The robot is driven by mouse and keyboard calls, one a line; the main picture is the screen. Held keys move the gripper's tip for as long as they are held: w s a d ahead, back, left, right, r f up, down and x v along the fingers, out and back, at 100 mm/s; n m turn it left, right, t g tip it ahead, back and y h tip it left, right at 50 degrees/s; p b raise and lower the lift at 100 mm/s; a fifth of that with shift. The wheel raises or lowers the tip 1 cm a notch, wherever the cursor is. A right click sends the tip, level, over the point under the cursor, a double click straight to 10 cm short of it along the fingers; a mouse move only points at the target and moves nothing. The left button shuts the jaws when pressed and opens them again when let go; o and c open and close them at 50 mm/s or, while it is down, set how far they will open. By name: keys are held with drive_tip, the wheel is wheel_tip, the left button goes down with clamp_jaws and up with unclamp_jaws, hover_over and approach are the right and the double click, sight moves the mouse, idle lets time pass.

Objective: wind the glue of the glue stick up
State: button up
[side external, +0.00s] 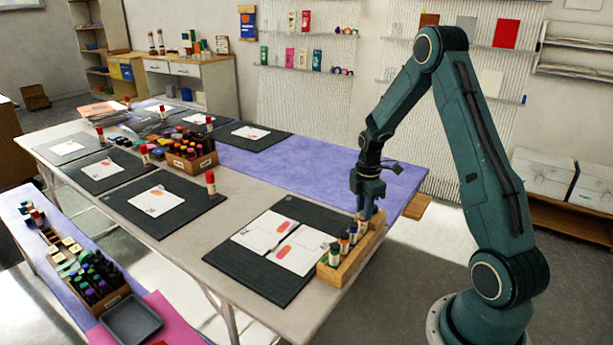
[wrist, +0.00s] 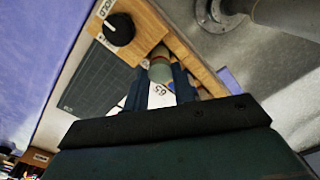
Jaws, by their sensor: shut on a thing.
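My gripper (side external: 367,205) points down over the far end of a wooden rack (side external: 330,278) at the table's right edge. In the wrist view its two fingers (wrist: 160,85) are closed on the sides of a short round stick (wrist: 160,70), which I take to be the glue stick. Its visible part is dull grey-green, with a tan part just beyond it. The fingers hide much of it, and I cannot tell how far its glue stands out.
A dark mat (side external: 232,265) with white picture cards lies left of the rack. A box of bottles (side external: 203,163) stands farther back.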

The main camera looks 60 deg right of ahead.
drive_tip(key=m, duration=0.4)
drive_tip(key=shift+m, duration=0.3)
idle(0.3)
drive_tip(key=m, duration=0.3)
drive_tip(key=shift+m, duration=0.8)
drive_tip(key=shift+m, duration=2.4)
